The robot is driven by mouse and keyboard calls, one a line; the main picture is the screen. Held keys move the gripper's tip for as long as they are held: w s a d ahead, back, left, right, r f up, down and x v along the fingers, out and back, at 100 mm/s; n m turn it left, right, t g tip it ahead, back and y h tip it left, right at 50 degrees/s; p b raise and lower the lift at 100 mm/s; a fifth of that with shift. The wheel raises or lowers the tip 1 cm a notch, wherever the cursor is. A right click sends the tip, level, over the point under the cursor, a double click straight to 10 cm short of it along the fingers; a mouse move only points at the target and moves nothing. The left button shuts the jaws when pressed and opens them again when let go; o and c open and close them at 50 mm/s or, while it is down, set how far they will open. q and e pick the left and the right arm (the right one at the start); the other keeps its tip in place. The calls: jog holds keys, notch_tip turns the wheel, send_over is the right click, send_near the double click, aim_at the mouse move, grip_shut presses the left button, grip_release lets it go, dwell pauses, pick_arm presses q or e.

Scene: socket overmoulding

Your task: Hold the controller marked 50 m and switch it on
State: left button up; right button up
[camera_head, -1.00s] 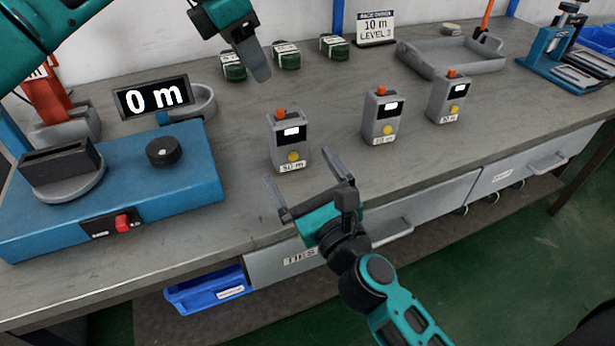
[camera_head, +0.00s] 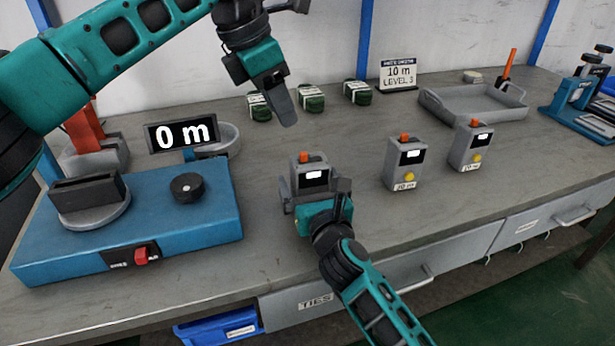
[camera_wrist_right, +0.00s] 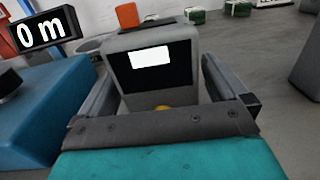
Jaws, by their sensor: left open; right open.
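The leftmost grey controller (camera_head: 313,174) stands upright on the bench, with an orange button (camera_head: 304,158) on top and a lit white screen. Its label, which read 50 m earlier, is now hidden behind my right gripper (camera_head: 317,194). That gripper is open, with one finger on each side of the controller. In the right wrist view the controller (camera_wrist_right: 152,70) sits between the fingers, a gap showing on the right; its yellow button (camera_wrist_right: 162,108) is mostly hidden. My left gripper (camera_head: 278,98) is open, tilted downward above and behind the controller, apart from it.
Two similar controllers (camera_head: 405,165) (camera_head: 468,148) stand to the right. A blue machine (camera_head: 200,222) with a 0 m display (camera_head: 182,135) is at left.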

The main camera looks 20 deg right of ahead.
jog(key=shift+w, duration=1.05)
jog(key=shift+c, duration=0.5)
jog(key=c, duration=1)
pick_arm(q)
jog(key=shift+w+a+f+h, duration=0.1)
jog(key=shift+a+f+h, duration=0.2)
jog(key=shift+a, duration=0.15)
jog(key=c, duration=0.3)
jog(key=a+h, duration=0.1)
jog(key=a, duration=0.2)
jog(key=a+f+m+h, duration=0.1)
jog(key=a+h, duration=0.1)
jog(key=a, duration=0.1)
jog(key=w+a+f+g+h, duration=0.1)
jog(key=a, duration=0.2)
jog(key=shift+a+m+h, duration=0.3)
jog(key=shift+h, duration=0.1)
grip_shut()
jog(key=shift+a+r, duration=0.1)
jog(key=shift+a, duration=0.25)
